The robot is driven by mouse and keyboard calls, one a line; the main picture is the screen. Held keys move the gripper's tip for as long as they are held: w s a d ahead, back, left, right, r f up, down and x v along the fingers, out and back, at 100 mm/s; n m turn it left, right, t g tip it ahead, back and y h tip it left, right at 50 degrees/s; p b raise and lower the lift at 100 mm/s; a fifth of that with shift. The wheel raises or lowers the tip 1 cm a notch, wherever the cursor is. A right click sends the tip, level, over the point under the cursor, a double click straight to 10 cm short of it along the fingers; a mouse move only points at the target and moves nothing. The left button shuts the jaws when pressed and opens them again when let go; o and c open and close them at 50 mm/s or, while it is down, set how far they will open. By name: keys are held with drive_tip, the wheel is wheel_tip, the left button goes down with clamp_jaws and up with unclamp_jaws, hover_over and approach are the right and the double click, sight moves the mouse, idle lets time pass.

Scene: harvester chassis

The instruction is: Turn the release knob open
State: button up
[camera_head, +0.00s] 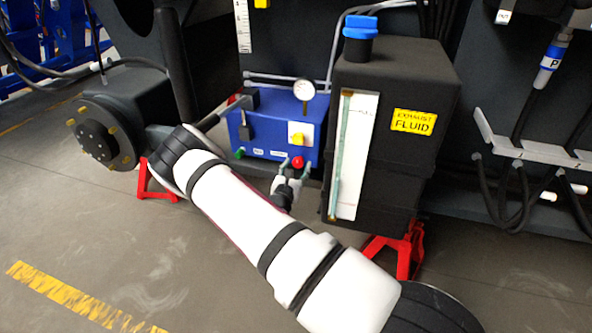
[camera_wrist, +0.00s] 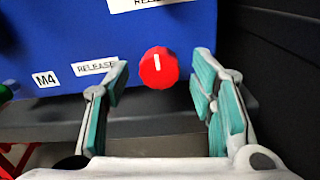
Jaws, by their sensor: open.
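The release knob (camera_wrist: 158,68) is a round red knob with a white line on its face, standing close to vertical. It sits on the front of a blue box (camera_wrist: 45,40), beside a label reading RELEASE (camera_wrist: 95,67). In the head view the red knob (camera_head: 298,162) is at the lower right of the blue box (camera_head: 250,135). My gripper (camera_wrist: 158,85) is open, with teal pads on either side of the knob in the picture. The pads appear apart from the knob. In the head view my gripper (camera_head: 291,168) is in front of the box's lower edge.
A black exhaust fluid tank (camera_head: 400,90) with a blue cap stands just right of the box. A pressure gauge (camera_head: 304,90) sits on top of the box. A yellow and white switch (camera_head: 300,133) is above the knob. Red stands (camera_head: 400,250) are below.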

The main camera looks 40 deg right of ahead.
drive_tip(key=c, duration=1.1)
drive_tip(key=shift+c, duration=0.2)
